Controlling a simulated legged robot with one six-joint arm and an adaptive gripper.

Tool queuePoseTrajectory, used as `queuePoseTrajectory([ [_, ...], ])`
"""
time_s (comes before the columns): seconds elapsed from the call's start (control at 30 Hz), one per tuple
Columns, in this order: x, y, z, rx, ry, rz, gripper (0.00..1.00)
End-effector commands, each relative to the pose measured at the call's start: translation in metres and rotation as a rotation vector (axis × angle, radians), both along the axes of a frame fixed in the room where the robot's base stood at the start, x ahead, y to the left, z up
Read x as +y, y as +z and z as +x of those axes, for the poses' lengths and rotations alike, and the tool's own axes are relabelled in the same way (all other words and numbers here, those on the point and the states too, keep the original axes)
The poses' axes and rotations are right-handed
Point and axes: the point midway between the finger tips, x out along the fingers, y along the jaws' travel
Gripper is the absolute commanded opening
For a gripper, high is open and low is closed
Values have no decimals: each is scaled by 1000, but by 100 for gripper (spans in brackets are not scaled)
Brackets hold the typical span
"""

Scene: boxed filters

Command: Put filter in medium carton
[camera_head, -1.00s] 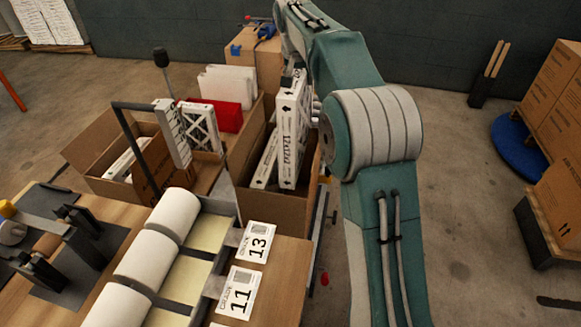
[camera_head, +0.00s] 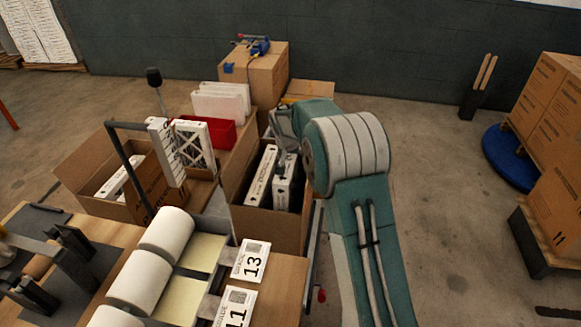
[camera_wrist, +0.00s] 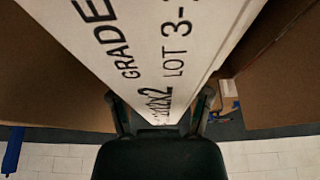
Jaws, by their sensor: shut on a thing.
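The held filter (camera_head: 287,182) is a white, printed flat box standing on edge inside an open brown carton (camera_head: 265,229), with its top near the rim level. My gripper (camera_head: 281,152) is above it, at its top edge, and shut on it. In the wrist view the filter (camera_wrist: 165,45) fills the middle between the fingers (camera_wrist: 160,112), and brown carton walls stand on both sides. Another white filter (camera_head: 261,176) stands just left of it in the same carton. The held filter's lower part and the carton floor are hidden.
Left stands another open carton (camera_head: 160,190) with filters inside, and a framed filter (camera_head: 195,143) is upright near it. A red bin (camera_head: 222,133) and a closed box (camera_head: 262,78) are behind. Paper rolls (camera_head: 143,279) lie in front. Floor to the right is partly clear.

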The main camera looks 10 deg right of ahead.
Motion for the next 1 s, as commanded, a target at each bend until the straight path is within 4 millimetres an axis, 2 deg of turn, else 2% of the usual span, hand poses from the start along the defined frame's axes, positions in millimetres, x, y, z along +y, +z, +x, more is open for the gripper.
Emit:
queuePoseTrajectory([
  [0.33, 0, -42, 0, 1, 1, -1, 2],
  [1.0, 0, -54, 0, 1, -1, 1, 2],
])
